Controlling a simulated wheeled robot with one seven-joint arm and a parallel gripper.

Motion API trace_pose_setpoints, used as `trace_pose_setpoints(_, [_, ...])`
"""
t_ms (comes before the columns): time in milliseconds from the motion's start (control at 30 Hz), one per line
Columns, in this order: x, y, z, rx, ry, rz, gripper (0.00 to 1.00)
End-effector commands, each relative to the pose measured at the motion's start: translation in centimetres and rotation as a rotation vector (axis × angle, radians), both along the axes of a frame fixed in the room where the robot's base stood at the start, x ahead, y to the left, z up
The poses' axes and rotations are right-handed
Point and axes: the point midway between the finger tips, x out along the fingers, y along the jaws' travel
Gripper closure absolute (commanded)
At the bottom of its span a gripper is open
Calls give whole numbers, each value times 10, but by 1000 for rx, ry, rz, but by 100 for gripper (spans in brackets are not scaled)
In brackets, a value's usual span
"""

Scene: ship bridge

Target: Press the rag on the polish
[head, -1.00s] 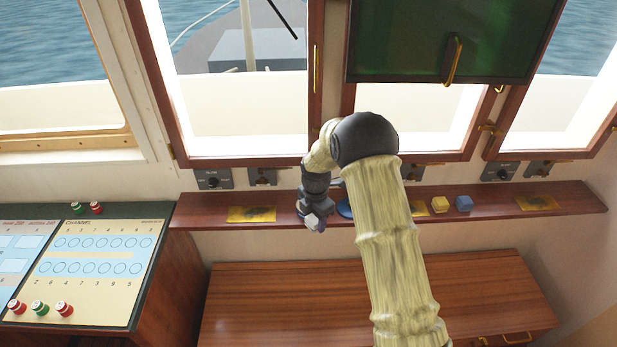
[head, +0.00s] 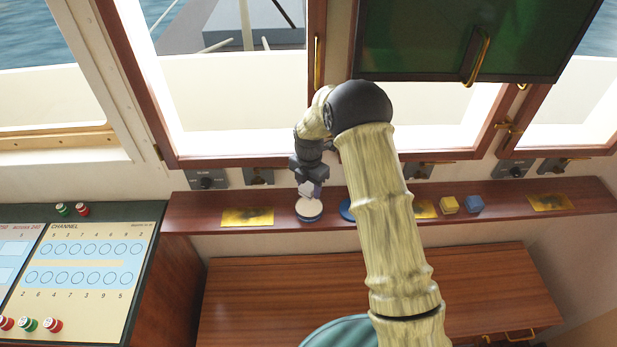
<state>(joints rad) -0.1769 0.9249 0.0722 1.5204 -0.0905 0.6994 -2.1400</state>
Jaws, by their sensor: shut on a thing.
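An open round tin of polish (head: 309,211) with a pale cream top and a blue side sits on the wooden shelf (head: 380,218) under the window. My gripper (head: 308,189) points down right over the tin, shut on a small pale lavender rag (head: 306,186). The rag's lower end is at the tin's far part in the picture; I cannot tell if it touches the polish. A blue round thing (head: 347,211), perhaps the tin's lid, lies just to the right, partly hidden by my arm.
Brass plates (head: 247,217) lie on the shelf, another at the right end (head: 550,202). Switches line the wall behind. A channel console (head: 80,265) is at left.

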Motion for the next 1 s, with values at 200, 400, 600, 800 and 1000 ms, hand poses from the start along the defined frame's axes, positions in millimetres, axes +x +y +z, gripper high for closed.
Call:
trace_pose_setpoints(200, [0, 0, 0, 0, 0, 0, 73])
trace_pose_setpoints(400, [0, 1, 0, 0, 0, 1, 73])
trace_pose_setpoints(600, [0, 1, -7, 0, 0, 1, 73])
trace_pose_setpoints(800, [0, 1, -25, -1, 1, 1, 73])
trace_pose_setpoints(1000, [0, 1, -44, -1, 1, 1, 73])
